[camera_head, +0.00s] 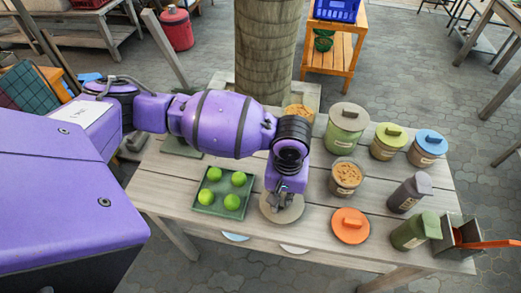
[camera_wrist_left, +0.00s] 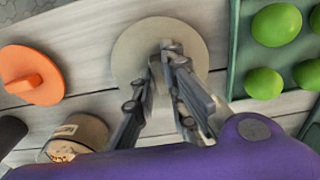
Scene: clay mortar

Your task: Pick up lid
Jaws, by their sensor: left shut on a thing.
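A round beige lid (camera_head: 291,217) is at the front middle of the wooden table. My left gripper (camera_head: 282,203) points down over it and is shut on its knob. In the left wrist view, the fingers (camera_wrist_left: 172,48) close on the knob at the middle of the beige lid (camera_wrist_left: 130,50). I cannot tell whether the lid touches the table or is just above it. An orange lid (camera_head: 350,226) lies apart to the right; it also shows in the left wrist view (camera_wrist_left: 32,75). My right gripper is not in view.
A green tray (camera_head: 205,197) with several green fruits is left of the beige lid. An open jar (camera_head: 346,180) stands behind the orange lid. Several lidded jars, including a green one (camera_head: 347,130), stand at the right. A thick post (camera_head: 264,50) rises behind the table (camera_head: 170,197).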

